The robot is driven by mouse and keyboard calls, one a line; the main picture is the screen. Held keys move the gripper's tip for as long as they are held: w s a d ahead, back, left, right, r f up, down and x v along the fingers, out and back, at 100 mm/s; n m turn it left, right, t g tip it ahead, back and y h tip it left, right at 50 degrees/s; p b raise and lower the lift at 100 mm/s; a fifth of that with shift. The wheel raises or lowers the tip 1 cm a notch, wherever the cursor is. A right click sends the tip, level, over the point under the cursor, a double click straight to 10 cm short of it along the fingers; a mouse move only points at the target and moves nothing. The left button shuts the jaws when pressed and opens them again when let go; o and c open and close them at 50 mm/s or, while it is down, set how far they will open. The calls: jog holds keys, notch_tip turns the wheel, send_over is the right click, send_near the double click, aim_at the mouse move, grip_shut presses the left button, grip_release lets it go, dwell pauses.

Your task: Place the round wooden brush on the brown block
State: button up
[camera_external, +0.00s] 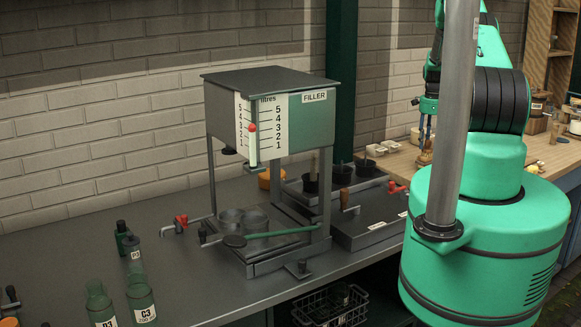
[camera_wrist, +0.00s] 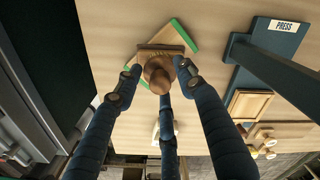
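A round brown wooden knob-shaped piece (camera_wrist: 158,72), which looks like the brush, is in the middle of the wrist view. Below it is a darker brown flat piece (camera_wrist: 160,48); I cannot tell whether this is the brush's own base or the brown block. My gripper (camera_wrist: 158,78) has its dark blue fingers around the knob, with fingertips close on both sides; whether they press on it is unclear. In the external view my gripper (camera_external: 427,110) points down over a small brown object (camera_external: 425,157) at the wooden bench, partly behind my arm.
A green-edged board (camera_wrist: 186,36) lies under the brown pieces. A dark press (camera_wrist: 285,55) labelled PRESS and wooden frames (camera_wrist: 250,105) stand to the right. In the external view a metal filler stand (camera_external: 265,110) and green bottles (camera_external: 140,298) occupy the grey bench.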

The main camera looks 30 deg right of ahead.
notch_tip(320, 180, up, 12)
jog(key=b, duration=0.2)
dwell(0.6)
jog(key=shift+r, duration=0.15)
dwell(0.5)
